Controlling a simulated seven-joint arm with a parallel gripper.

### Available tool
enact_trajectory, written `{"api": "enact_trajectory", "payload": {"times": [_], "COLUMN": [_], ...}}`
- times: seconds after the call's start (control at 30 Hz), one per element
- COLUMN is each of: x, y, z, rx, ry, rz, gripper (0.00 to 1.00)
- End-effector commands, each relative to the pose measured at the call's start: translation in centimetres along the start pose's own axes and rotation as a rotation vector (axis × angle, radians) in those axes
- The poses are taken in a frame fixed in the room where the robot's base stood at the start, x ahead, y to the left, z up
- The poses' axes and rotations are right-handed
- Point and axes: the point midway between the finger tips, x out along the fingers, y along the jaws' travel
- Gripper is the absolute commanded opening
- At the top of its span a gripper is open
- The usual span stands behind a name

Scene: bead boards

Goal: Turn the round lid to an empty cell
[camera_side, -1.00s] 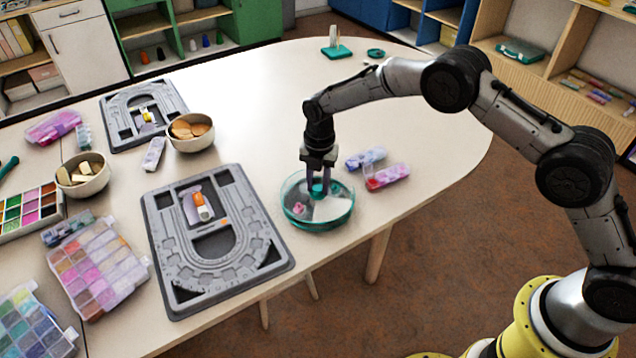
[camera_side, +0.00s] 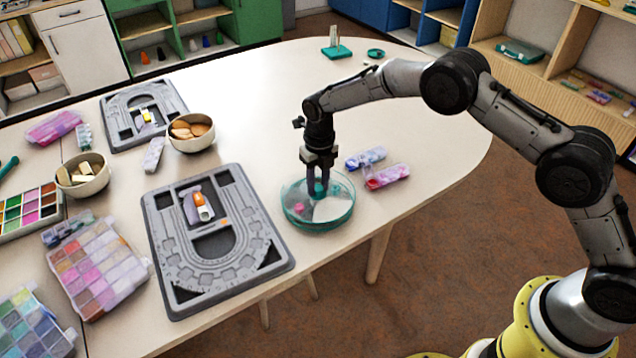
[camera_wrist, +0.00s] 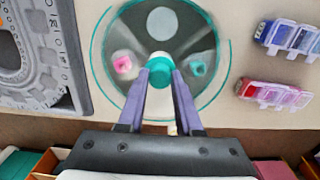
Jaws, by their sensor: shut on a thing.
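The round container (camera_side: 322,222) with a clear, teal-rimmed lid stands near the table's front edge in the side view. In the wrist view the lid (camera_wrist: 207,97) shows a teal knob (camera_wrist: 160,72) at its middle. My gripper (camera_side: 318,192) points down at the lid's middle and is shut on the knob; its two fingers (camera_wrist: 160,80) lie on either side of it. A pale round opening (camera_wrist: 162,22) shows at the far side. The near cells are hidden by my fingers.
A grey bead board (camera_side: 275,252) lies left of the container. Two small bead boxes, one bluish (camera_side: 366,157) and one pink (camera_side: 388,176), lie close on its right. Bowls (camera_side: 191,132) stand farther left.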

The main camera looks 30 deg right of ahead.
Motion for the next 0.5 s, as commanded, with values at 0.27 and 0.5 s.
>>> {"api": "enact_trajectory", "payload": {"times": [0.27,0.5], "x": [0.09,0.09], "y": [-0.13,-0.13], "z": [-0.01,0.01], "rx": [-0.065,-0.073], "ry": [0.003,0.002], "rz": [-0.001,-0.001], "gripper": [0.0,0.0]}}
